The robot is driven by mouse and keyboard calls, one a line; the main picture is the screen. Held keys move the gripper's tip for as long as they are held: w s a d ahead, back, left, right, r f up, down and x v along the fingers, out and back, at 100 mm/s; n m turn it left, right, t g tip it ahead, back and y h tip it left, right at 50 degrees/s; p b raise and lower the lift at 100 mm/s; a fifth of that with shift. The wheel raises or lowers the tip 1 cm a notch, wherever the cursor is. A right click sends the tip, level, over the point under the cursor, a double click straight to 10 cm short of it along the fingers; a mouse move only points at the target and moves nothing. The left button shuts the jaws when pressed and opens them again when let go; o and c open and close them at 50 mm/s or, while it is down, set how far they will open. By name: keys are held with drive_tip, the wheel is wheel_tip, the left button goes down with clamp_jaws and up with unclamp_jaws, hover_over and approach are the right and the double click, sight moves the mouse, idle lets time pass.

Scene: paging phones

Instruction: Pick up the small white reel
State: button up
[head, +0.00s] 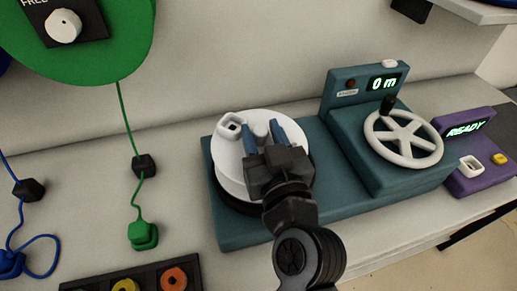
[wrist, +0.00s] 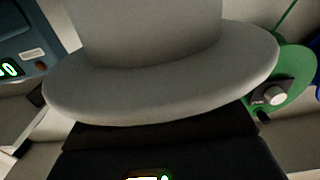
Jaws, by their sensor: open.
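The small white reel (head: 232,168) lies on the left part of a teal machine (head: 228,235) in the head view, with a dark round base under it. A pale post (head: 261,130) stands up at its middle. My gripper (head: 262,134) is over the reel, open, with one blue finger on each side of the post. I cannot tell whether the fingers touch it. My gripper hides the near right part of the reel. In the wrist view a large pale rounded rim (wrist: 165,85) and a wide pale column fill the middle, very close. The fingers cannot be made out there.
A white handwheel (head: 404,138) with a dark knob and a "0 m" display stand to the right. A purple box (head: 480,170) reads READY. A small white square-holed piece (head: 230,126) sits at the reel's far left edge. Green and blue cords hang at left.

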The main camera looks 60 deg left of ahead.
clamp_jaws()
idle(0.3)
drive_tip(key=shift+r, duration=0.1)
